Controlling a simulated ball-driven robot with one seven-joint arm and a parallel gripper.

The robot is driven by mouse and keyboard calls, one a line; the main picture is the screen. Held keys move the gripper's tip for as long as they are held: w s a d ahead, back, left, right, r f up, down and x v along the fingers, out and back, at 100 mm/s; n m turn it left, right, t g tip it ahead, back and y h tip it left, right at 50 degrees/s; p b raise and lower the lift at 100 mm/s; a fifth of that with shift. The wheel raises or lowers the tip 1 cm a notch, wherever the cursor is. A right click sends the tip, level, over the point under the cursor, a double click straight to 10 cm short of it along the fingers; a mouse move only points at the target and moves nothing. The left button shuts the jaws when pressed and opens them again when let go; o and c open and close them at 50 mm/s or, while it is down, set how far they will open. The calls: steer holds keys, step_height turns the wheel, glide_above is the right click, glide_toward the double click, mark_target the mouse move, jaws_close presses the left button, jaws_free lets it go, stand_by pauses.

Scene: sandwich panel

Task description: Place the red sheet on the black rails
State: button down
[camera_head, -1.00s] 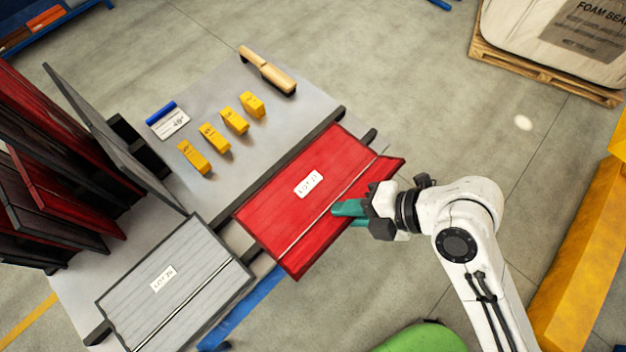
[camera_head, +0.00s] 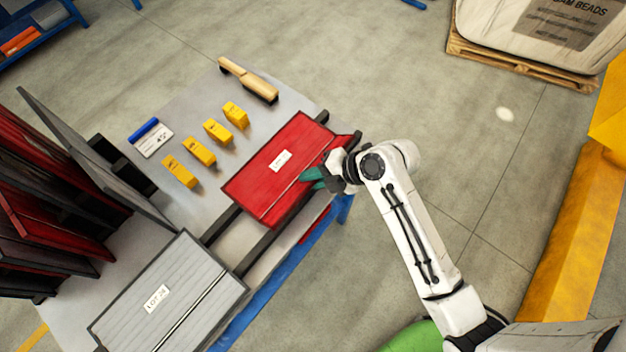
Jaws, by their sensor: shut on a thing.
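The red sheet (camera_head: 262,188), with a small white label, lies over the far part of the two black rails (camera_head: 268,245) on the grey table. Rail ends show past its upper right edge, and bare rail shows at its lower left. Whether it touches the rails all along cannot be told. My gripper (camera_head: 314,177) has teal fingers and is shut on the sheet's right edge. The underside of the sheet and the lower finger's contact are hidden.
A grey sheet (camera_head: 165,298) lies on the near part of the rails. Several yellow blocks (camera_head: 200,151), a wooden-handled brush (camera_head: 248,80) and a blue-and-white card (camera_head: 152,139) sit behind. Dark and red panels (camera_head: 45,215) stand upright at left.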

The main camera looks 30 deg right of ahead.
step_height(320, 180, down, 2)
steer(key=shift+f, duration=0.15)
steer(key=c, duration=1.4)
jaws_free()
steer(key=shift+s, duration=0.1)
steer(key=b+v, duration=0.1)
steer(key=v, duration=1.1)
steer(key=s+d+f+m+g+h, duration=0.1)
steer(key=s+m, duration=0.5)
steer(key=m, duration=0.6)
steer(key=s+d+f+m+g+h, duration=0.1)
steer(key=s+f+m+g+h, duration=0.3)
steer(key=m, duration=0.8)
steer(key=shift+s+f+g+h, duration=0.3)
steer(key=shift+s+f+h, duration=0.1)
steer(key=shift+s+h, duration=1.05)
steer(key=shift+s, duration=0.15)
